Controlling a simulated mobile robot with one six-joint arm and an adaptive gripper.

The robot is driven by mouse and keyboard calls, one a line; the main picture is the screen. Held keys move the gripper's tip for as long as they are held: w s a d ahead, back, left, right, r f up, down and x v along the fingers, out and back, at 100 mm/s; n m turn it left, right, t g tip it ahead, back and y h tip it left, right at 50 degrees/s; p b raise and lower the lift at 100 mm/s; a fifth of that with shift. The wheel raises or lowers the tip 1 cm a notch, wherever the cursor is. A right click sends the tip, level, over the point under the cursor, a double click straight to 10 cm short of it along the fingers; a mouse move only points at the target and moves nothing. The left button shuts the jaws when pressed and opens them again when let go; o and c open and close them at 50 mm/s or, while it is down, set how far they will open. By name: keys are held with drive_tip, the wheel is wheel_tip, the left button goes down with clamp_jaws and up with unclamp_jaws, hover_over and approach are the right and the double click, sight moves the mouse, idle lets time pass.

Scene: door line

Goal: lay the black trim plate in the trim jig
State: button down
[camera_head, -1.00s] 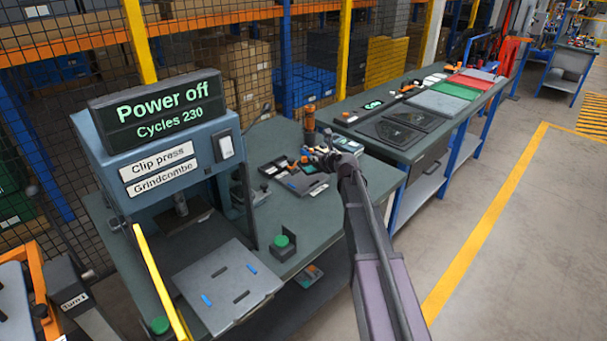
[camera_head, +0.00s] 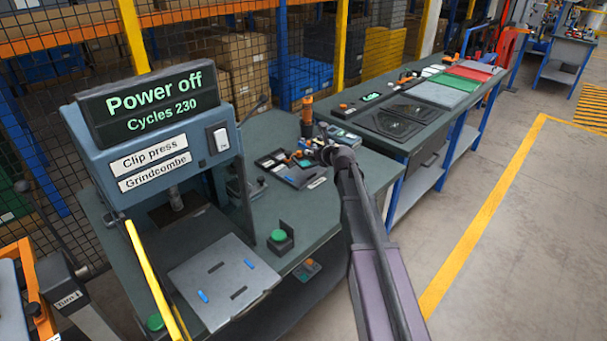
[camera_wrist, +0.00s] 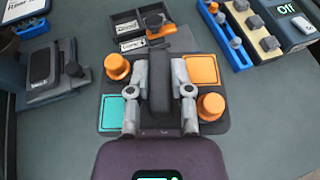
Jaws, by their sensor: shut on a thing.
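My gripper (camera_wrist: 160,72) is shut on an upright black piece (camera_wrist: 160,95), which looks like the black trim plate seen on edge. Its lower part is hidden by my gripper. Directly beneath is a dark base (camera_wrist: 120,142), apparently the trim jig, with two orange knobs and teal and orange squares. I cannot tell whether the black piece touches it. In the head view my gripper (camera_head: 328,153) is small, low over the bench by the press, and the held piece cannot be made out.
A small clamp fixture (camera_wrist: 50,72) stands left of the base. A black parts tray (camera_wrist: 125,30) lies behind it, and a blue knob rack (camera_wrist: 232,45) at right. The clip press (camera_head: 165,150) reads "Power off". A second bench (camera_head: 440,137) with panels stands beyond.

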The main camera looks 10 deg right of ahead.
drive_tip(key=s+a+f+n+g+y+b, duration=0.1)
drive_tip(key=s+a+f+n+y+b, duration=0.1)
drive_tip(key=s+f+b, duration=0.3)
drive_tip(key=shift+s+a+f+n+g+y+b, duration=0.3)
drive_tip(key=shift+s+f+n+y, duration=0.35)
drive_tip(key=shift+s, duration=0.55)
drive_tip(key=shift+r, duration=0.1)
drive_tip(key=b, duration=0.1)
hover_over(302, 172)
drive_tip(key=shift+s+d+f, duration=0.1)
drive_tip(key=shift+s+f, duration=0.35)
drive_tip(key=shift+f, duration=0.25)
drive_tip(key=shift+w, duration=0.45)
drive_tip(key=shift+w+f+b, duration=0.2)
drive_tip(key=shift+w+b, duration=0.1)
drive_tip(key=shift+b, duration=0.15)
drive_tip(key=shift+s+f+b, duration=0.1)
drive_tip(key=shift+f+b, duration=1.5)
